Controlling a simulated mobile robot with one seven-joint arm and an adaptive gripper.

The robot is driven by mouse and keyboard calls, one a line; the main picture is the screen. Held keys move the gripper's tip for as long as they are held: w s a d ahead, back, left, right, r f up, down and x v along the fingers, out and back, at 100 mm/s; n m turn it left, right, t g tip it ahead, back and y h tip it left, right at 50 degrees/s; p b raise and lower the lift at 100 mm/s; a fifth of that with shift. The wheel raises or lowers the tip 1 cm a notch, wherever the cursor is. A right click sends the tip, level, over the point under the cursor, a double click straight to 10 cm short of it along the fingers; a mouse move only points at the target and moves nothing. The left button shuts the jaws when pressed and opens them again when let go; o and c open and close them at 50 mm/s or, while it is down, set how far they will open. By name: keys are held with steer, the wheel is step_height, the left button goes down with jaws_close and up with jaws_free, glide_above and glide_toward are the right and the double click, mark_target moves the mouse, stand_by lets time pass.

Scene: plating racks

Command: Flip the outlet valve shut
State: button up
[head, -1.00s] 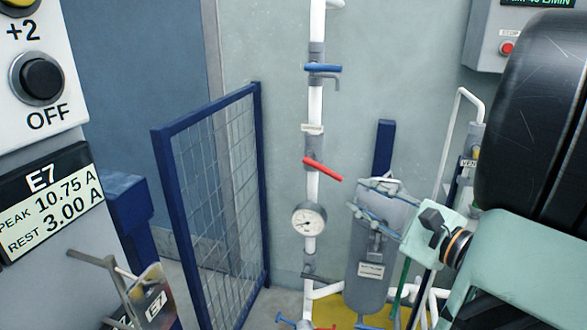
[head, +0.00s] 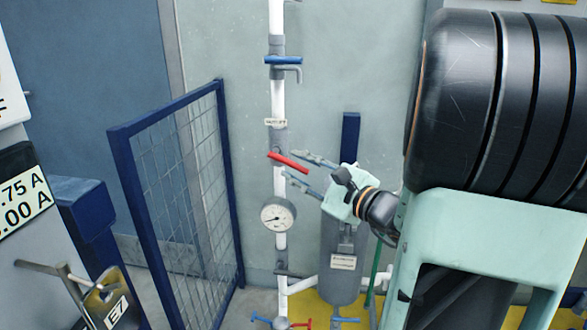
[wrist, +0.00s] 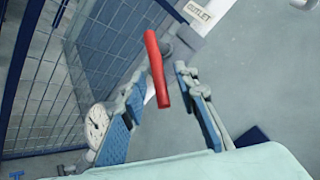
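The outlet valve has a red lever handle (head: 288,161) on the white vertical pipe, slanting down to the right in the head view. In the wrist view the red handle (wrist: 157,68) shows beside a white tag reading OUTLET (wrist: 200,13). My gripper (head: 298,169) is open, with its fingers pointing left toward the handle's right end. In the wrist view my gripper (wrist: 162,100) has one blue-padded finger on each side, and the handle's near end lies between or just ahead of the tips. I cannot tell whether either finger touches it.
A blue-handled valve (head: 284,60) sits higher on the pipe, and a pressure gauge (head: 278,215) sits below the red handle. A grey cylinder (head: 342,265) stands right of the pipe. A blue mesh fence panel (head: 180,190) stands to the left.

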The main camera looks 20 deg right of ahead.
jaws_close()
stand_by(0.3)
steer(key=r+n+g+p, duration=0.1)
steer(key=r+p, duration=0.1)
steer(key=shift+s+n+g+p, duration=0.1)
steer(key=shift+n+g+p, duration=0.2)
steer(key=shift+d+r+n+g+h+p, duration=0.1)
steer(key=shift+r+n+g+h+p, duration=0.25)
steer(key=shift+g+h+p, duration=0.3)
steer(key=shift+d+f+n+g, duration=0.1)
steer(key=shift+f+n+g, duration=0.05)
steer(key=shift+n+g, duration=0.1)
jaws_free()
